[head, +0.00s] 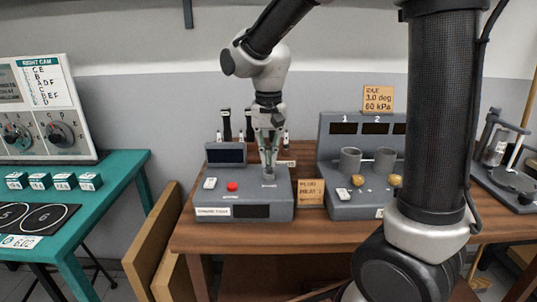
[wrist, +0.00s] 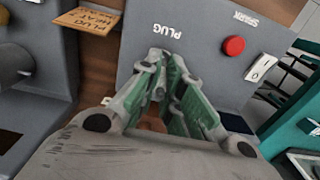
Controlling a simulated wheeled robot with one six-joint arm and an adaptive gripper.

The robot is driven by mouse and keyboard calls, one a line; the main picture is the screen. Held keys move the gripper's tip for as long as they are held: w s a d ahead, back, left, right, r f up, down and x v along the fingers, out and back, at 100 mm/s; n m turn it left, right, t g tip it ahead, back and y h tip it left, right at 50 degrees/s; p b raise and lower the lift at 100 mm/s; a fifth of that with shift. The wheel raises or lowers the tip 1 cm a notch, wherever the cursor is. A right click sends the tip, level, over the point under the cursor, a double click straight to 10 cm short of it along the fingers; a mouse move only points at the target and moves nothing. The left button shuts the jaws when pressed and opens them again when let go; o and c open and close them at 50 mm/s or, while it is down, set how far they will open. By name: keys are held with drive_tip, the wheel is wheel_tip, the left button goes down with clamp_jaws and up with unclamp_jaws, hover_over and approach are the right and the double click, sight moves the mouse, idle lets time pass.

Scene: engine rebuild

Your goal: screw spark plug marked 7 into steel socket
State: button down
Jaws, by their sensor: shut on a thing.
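My gripper (head: 268,158) points straight down over the top of a grey tester box (head: 212,202), near its right side. In the wrist view my gripper (wrist: 165,62) has its fingertips close together just by the printed word PLUG. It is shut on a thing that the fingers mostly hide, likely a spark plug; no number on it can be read. A small light grey piece at the fingertips touches or nearly touches the box top. I cannot tell whether it is the steel socket or the plug, nor whether the two are engaged.
The box has a red button (head: 232,187), a white switch (head: 210,184) and a dark display (head: 225,155). Dark upright items (head: 227,125) stand behind it. A wooden sign (head: 311,193) and a second grey unit with two cylinders (head: 350,160) stand to the right.

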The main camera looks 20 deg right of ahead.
drive_tip(key=m, duration=0.3)
drive_tip(key=shift+m, duration=0.3)
drive_tip(key=c, duration=1.5)
unclamp_jaws()
drive_tip(key=shift+r, duration=0.1)
drive_tip(key=shift+r, duration=4.2)
